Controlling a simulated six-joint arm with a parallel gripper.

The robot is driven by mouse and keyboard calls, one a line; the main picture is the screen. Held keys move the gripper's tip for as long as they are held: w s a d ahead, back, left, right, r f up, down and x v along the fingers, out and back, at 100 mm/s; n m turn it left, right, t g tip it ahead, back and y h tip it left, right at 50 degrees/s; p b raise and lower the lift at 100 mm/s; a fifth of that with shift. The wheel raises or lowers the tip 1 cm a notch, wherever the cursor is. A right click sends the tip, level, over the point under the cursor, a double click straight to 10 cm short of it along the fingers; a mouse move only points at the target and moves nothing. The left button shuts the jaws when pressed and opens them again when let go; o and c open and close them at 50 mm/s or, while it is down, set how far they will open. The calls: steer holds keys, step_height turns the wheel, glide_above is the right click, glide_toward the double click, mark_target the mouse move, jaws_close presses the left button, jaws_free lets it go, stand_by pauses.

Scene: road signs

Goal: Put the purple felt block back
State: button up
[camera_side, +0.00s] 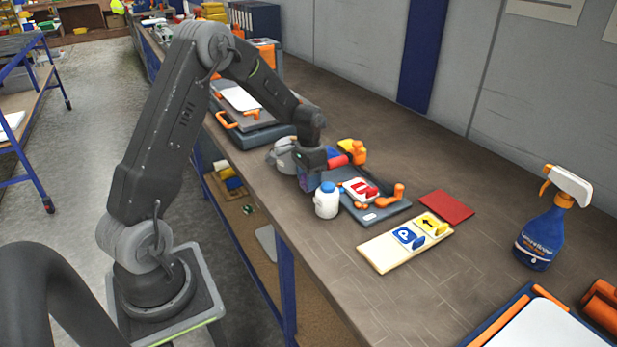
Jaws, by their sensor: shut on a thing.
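My gripper (309,172) points down over the near edge of the bench, at the left of the small work area. It is shut on a dark purple block (308,184), which I take for the purple felt block; it is small and partly hidden by the fingers. A white bottle with a blue cap (327,202) stands just to its right and in front. I cannot tell whether the block touches the bench.
A dark tray (372,216) holds a red-and-white sign (360,189) and an orange handle. A pale wooden board (385,262) carries blue P and yellow arrow signs. A red felt square (446,207) lies behind it. A spray bottle (543,235) stands right.

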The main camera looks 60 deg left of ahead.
steer(key=shift+f, duration=0.15)
steer(key=o, duration=0.8)
steer(key=shift+o, duration=0.2)
